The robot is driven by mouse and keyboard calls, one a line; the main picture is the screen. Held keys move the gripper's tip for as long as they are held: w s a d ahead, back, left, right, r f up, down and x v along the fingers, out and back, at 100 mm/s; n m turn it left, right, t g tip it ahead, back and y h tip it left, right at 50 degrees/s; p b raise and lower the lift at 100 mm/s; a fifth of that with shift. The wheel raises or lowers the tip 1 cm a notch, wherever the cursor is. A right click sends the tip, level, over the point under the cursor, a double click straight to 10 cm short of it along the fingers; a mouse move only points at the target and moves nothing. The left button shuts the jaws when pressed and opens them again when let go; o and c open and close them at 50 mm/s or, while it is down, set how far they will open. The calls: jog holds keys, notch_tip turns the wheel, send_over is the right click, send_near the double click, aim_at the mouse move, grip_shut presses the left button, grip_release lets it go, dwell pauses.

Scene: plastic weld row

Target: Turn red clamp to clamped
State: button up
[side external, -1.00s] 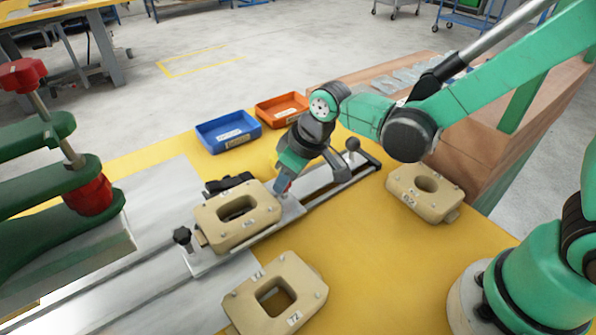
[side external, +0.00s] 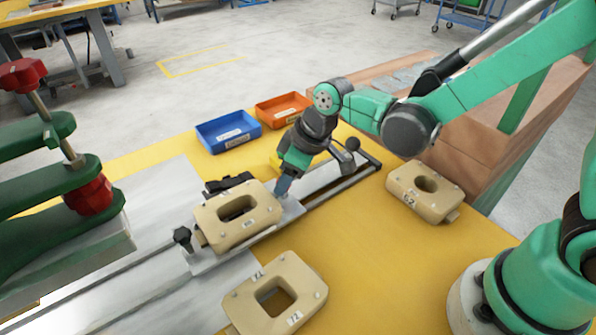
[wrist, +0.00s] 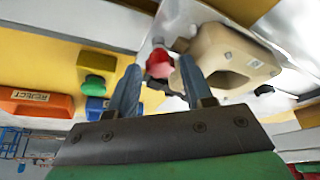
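The red clamp (wrist: 158,64) shows in the wrist view as a small red knob on a pale stem beside a tan block. My gripper (wrist: 160,68) is open, with one blue-grey finger on each side of the red clamp. I cannot tell whether either finger touches it. In the side view my gripper (side external: 284,186) points down at the right end of the tan block (side external: 212,224) on the metal carriage (side external: 205,263). The fingers hide the red clamp there.
Two more tan blocks, one at the right (side external: 408,198) and one at the front (side external: 245,305), lie on the yellow table (side external: 365,265). A blue bin (side external: 222,146) and an orange bin (side external: 272,120) stand behind. A green press with red parts (side external: 92,197) stands at left.

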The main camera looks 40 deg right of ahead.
jog(key=shift+o, duration=0.8)
jog(key=shift+r, duration=0.1)
jog(key=v, duration=0.8)
jog(key=s+d+r+m+t+h, duration=0.1)
jog(key=s+d+m+t+h, duration=0.1)
jog(key=s+d+m, duration=0.4)
jog(key=d+m+t, duration=0.1)
jog(key=d, duration=0.1)
jog(key=shift+d+r+h, duration=0.3)
jog(key=shift+d, duration=0.1)
dwell(0.3)
